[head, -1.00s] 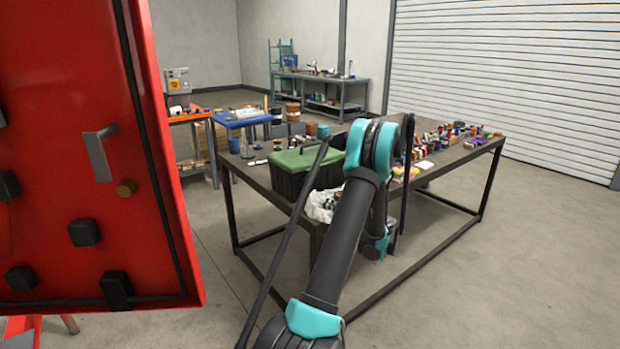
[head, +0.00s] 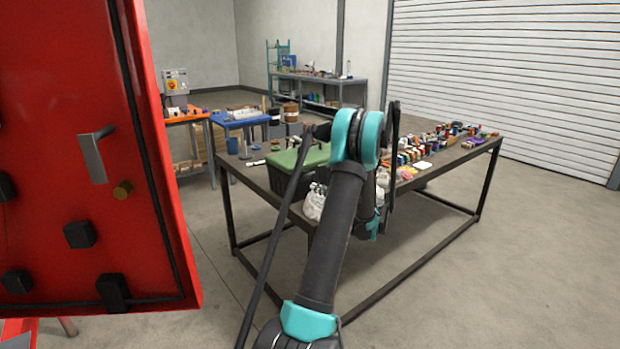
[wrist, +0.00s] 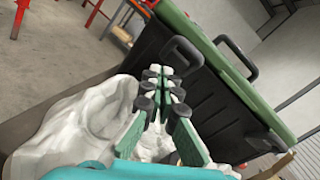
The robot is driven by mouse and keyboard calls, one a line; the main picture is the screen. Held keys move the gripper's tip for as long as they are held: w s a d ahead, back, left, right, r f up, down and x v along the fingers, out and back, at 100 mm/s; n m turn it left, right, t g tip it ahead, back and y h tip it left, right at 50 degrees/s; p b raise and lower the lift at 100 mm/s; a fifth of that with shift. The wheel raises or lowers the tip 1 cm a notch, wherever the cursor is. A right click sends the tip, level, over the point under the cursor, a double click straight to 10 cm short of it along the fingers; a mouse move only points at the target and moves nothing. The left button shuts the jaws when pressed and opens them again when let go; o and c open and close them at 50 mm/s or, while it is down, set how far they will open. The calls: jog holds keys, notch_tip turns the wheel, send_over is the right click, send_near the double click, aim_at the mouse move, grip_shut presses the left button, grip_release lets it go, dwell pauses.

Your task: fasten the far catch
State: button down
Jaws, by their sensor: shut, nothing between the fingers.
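A black box (head: 257,187) with a green lid (head: 296,162) stands on the dark table; my arm partly covers it in the head view. The wrist view shows its black side (wrist: 215,115) and green lid edge (wrist: 247,88) close up. A black loop-shaped catch (wrist: 181,52) stands out from the side just beyond my fingertips; I cannot tell if it touches them. A second dark fitting (wrist: 262,143) sits lower right on the same side. My gripper (wrist: 160,88) is shut and empty beside the box. The head view does not show the fingers clearly.
A crumpled white bag (wrist: 75,125) lies against the box, beside and under my fingers. Several small items crowd the table's right part (head: 440,145). A red panel door (head: 60,180) fills the head view's left. Floor is clear at right.

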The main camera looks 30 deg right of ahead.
jog(key=shift+w+r, duration=0.6)
dwell(1.1)
jog(key=shift+w+r, duration=0.3)
jog(key=shift+w+r, duration=0.85)
dwell(1.6)
dwell(0.4)
jog(key=shift+s+f, duration=1.15)
jog(key=shift+s+f, duration=1.75)
jog(key=shift+s, duration=0.05)
